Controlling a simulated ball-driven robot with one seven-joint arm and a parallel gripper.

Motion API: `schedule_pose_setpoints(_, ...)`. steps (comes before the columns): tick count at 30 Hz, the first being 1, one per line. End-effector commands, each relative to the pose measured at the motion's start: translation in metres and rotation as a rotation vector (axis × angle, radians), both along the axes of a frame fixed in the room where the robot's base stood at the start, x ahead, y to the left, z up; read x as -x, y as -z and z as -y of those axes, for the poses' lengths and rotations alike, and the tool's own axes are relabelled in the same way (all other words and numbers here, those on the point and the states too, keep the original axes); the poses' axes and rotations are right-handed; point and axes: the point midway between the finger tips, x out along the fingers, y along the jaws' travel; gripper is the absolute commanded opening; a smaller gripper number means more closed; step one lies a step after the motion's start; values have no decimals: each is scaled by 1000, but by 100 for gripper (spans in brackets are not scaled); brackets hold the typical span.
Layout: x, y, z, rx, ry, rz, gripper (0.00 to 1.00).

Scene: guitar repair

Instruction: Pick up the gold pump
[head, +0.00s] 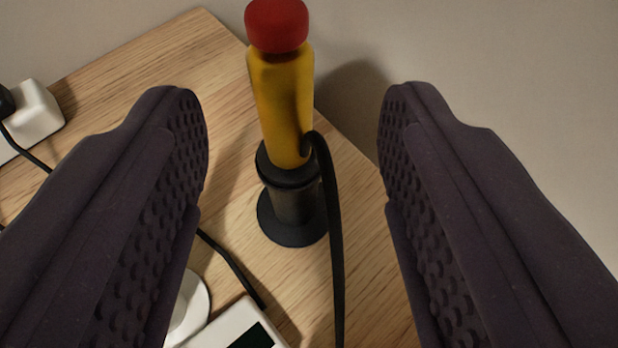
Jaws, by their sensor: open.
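The pump (281,101) shows in the head view as a yellow-gold handle with a red top. It stands upright in a black holder (292,208) with a round base on a wooden table. A black cable (333,240) leaves the handle's right side and runs down toward the bottom of the view. My gripper (293,115) is open, with one dark, textured finger on each side of the pump. Clear gaps separate both fingers from the pump in the picture. I cannot tell how far the fingertips are from it in depth.
The wooden table (172,68) ends in a corner behind the pump. A white box (33,114) with a black plug sits at the left. A white device with a dark screen (235,327), a white round part (190,308) and a black cord (230,262) lie in front.

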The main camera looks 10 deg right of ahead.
Motion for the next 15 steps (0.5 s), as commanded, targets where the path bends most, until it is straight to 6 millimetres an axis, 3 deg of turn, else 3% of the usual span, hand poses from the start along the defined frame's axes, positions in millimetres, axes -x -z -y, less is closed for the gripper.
schedule_pose_setpoints(15,-60,39,0,6,-7,4,54)
